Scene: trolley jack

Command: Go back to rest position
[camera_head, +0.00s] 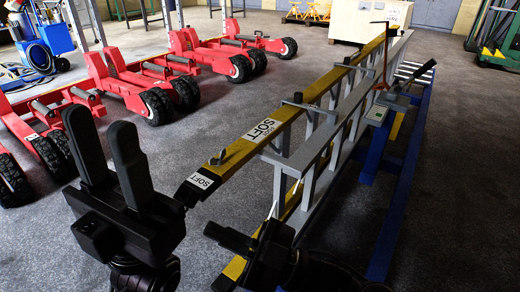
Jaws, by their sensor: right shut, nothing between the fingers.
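My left gripper (99,122) is at the lower left, with its two black fingers pointing up and a gap between them. It is open and empty, and it shows in front of the floor and the red jacks. My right gripper (212,232) is at the bottom centre, with its fingers pointing left. It is shut and holds nothing. It shows in front of the near end of the ladder rack, and I cannot tell whether it touches it. Most of my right arm is dark and cut off by the bottom edge.
Several red trolley jacks (118,82) with black wheels stand at the left. A yellow and grey ladder stack (262,134) lies on a blue frame (402,205) at centre right. A wooden crate (352,20) is at the back. Grey floor (450,190) is clear at the right.

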